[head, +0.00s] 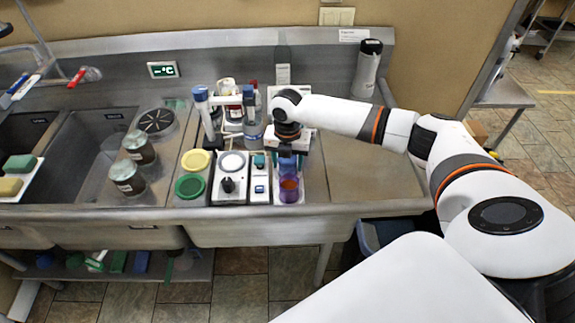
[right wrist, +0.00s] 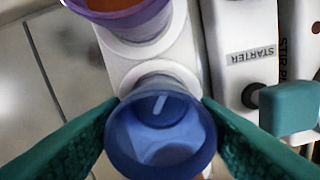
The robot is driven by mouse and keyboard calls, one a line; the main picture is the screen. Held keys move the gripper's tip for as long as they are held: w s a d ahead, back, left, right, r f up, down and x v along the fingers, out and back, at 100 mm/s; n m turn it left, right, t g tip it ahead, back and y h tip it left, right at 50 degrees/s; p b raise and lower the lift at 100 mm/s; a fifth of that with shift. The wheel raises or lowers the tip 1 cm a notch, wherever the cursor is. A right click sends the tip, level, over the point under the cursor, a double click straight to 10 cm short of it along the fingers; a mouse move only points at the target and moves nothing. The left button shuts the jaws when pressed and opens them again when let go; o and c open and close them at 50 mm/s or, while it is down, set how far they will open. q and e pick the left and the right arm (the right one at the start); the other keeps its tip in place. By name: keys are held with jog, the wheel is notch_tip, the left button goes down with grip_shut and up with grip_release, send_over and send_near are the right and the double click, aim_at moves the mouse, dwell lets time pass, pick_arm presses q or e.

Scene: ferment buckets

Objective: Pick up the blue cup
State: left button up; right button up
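The blue cup (head: 287,164) stands upright on the white strip at the counter, behind a purple cup (head: 289,191) with orange contents. In the right wrist view the blue cup (right wrist: 160,135) is seen from above, over a pale round disc. My right gripper (head: 287,157) points down at it. In the wrist view the green fingers (right wrist: 160,103) lie on either side of the cup, close to its wall below the rim. I cannot tell whether they press on it. The purple cup (right wrist: 125,15) is beside it. My left gripper is not in view.
Left of the cups are a small white device with a teal part (head: 260,188), a stir plate (head: 229,187), and yellow (head: 195,160) and green (head: 190,186) round lids. Jars and bottles stand behind them. The counter to the right (head: 365,180) is clear.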

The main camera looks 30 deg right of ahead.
jog(key=c, duration=0.6)
jog(key=shift+c, duration=0.2)
notch_tip(320, 180, up, 10)
jog(key=b, duration=0.2)
jog(key=s+a+m, duration=0.6)
jog(key=s+m, duration=0.1)
jog(key=m, duration=0.6)
jog(key=s+a+m+b, duration=0.1)
jog(key=s+a+m, duration=0.6)
jog(key=m, duration=0.7)
jog(key=shift+s+a+f, duration=0.15)
jog(key=shift+s+f, duration=0.1)
jog(key=shift+s, duration=0.1)
